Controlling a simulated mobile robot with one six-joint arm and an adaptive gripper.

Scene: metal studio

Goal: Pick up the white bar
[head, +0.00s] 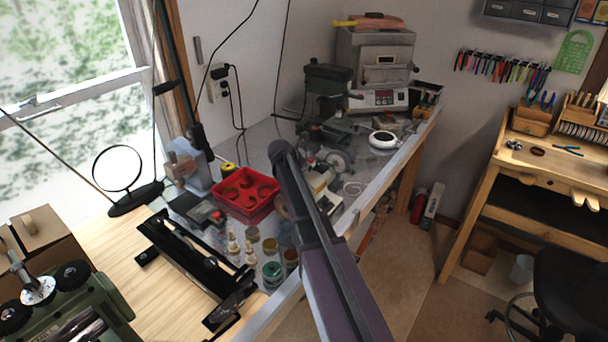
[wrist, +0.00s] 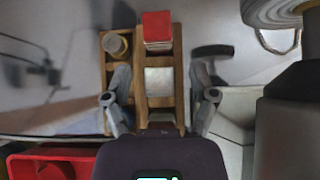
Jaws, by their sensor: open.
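A white block (wrist: 159,82), the likely white bar, lies in a wooden holder (wrist: 141,105) in the wrist view, just below a red block (wrist: 157,28). My gripper (wrist: 160,90) is open, one finger on each side of the holder and the white block. No contact with the fingers shows, and the height of the fingers above it is hard to judge. In the head view my arm hides the gripper and most of what lies under it, so I cannot make out the white block there.
A red bin (head: 243,213) stands left of my arm; its edge also shows in the wrist view (wrist: 50,165). Small bottles and jars (head: 271,272) stand near the bench front. A drill press (head: 327,95) and a kiln (head: 375,70) stand at the back. A dark cylinder (wrist: 290,120) is at the right.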

